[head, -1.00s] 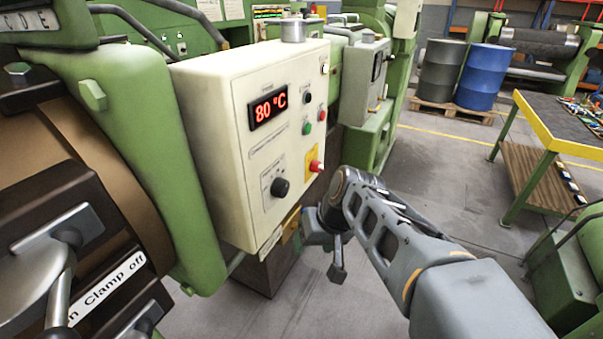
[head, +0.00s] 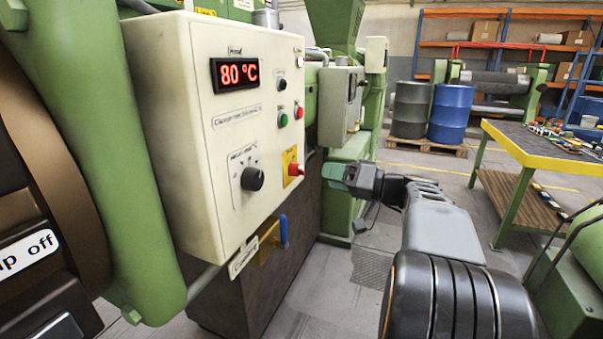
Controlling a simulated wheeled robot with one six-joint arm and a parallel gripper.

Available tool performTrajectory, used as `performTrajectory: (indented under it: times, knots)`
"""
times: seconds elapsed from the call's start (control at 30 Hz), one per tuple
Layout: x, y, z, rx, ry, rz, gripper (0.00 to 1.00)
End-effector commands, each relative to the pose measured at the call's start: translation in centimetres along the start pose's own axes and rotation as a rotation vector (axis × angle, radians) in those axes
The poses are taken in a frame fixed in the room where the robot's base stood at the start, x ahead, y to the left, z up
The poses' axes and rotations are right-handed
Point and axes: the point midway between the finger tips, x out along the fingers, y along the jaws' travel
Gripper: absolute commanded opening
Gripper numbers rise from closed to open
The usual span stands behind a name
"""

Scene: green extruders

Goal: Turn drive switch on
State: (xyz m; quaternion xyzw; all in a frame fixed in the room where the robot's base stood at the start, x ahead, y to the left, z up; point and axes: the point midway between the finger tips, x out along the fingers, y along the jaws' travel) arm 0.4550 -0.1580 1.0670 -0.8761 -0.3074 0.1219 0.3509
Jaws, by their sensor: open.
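A cream control box (head: 180,120) on the green machine shows a red 80 °C display (head: 235,74). On its face are a large black rotary knob (head: 252,178), a small black switch (head: 281,84), green (head: 282,120) and red (head: 298,112) buttons, and a red knob on a yellow plate (head: 291,168). Below the box, a blue handle (head: 284,230) stands upright beside a yellow plate. The labels are too small to read, so I cannot tell which control is the drive switch. My gripper (head: 338,178) is open and empty, right of the red knob and apart from the box.
A grey box (head: 336,105) on green machinery stands behind the gripper. A yellow-edged workbench (head: 545,150) is at the right. Grey (head: 410,108) and blue (head: 452,113) drums stand on a pallet at the back. The floor between machine and bench is open.

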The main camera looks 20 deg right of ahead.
Motion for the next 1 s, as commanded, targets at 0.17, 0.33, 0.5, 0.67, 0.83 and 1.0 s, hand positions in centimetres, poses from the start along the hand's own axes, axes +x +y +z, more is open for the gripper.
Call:
performTrajectory:
  times: [0.17,0.33,0.5,0.67,0.83,1.0]
  knots:
    - [3.6,-0.1,0.1,0.001,-0.003,-0.002,0.6]
    - [6.2,0.0,0.1,0.001,-0.003,-0.001,0.6]
    - [7.9,0.0,0.1,0.001,-0.002,0.0,0.6]
    - [8.6,0.0,0.1,0.001,-0.002,0.001,0.6]
    - [8.8,0.0,0.1,0.001,-0.002,0.002,0.6]
    - [8.7,0.0,0.1,0.001,-0.001,0.002,0.59]
